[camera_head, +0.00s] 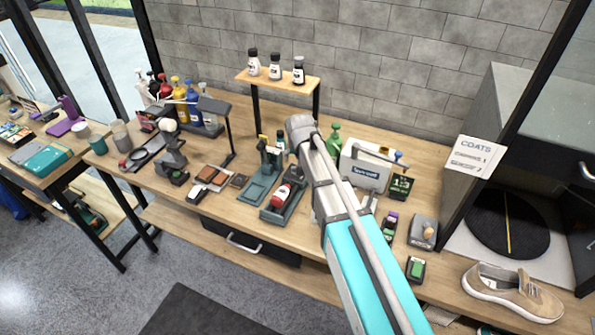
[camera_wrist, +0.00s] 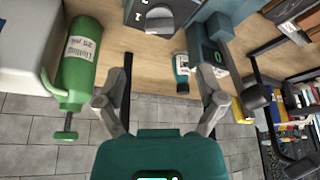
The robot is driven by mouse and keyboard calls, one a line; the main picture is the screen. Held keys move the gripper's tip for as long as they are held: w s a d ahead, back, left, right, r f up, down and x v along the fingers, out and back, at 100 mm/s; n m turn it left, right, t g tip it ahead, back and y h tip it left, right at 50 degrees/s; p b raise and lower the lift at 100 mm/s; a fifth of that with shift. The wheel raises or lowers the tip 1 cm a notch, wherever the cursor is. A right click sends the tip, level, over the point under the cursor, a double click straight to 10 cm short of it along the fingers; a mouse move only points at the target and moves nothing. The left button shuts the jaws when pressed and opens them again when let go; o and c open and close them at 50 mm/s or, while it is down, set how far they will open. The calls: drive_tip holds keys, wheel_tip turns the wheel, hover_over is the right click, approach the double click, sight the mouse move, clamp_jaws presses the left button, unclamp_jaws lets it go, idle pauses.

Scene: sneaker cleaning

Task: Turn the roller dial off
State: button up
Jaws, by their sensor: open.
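I cannot tell for sure which of these is the roller dial, and no dial setting is readable. My gripper (camera_wrist: 163,80) is open in the wrist view, its two fingers spread with nothing between them. In the head view my arm hides the gripper.
The workbench (camera_head: 350,238) is crowded. A tan sneaker (camera_head: 511,291) is at the right.

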drive_tip(key=shift+b+x, duration=3.65)
drive_tip(key=shift+x, duration=0.6)
drive_tip(key=shift+f, duration=0.1)
drive_tip(key=c, duration=1)
drive_tip(key=shift+s+d, duration=0.1)
drive_tip(key=shift+d, duration=0.05)
drive_tip(key=shift+c, duration=0.8)
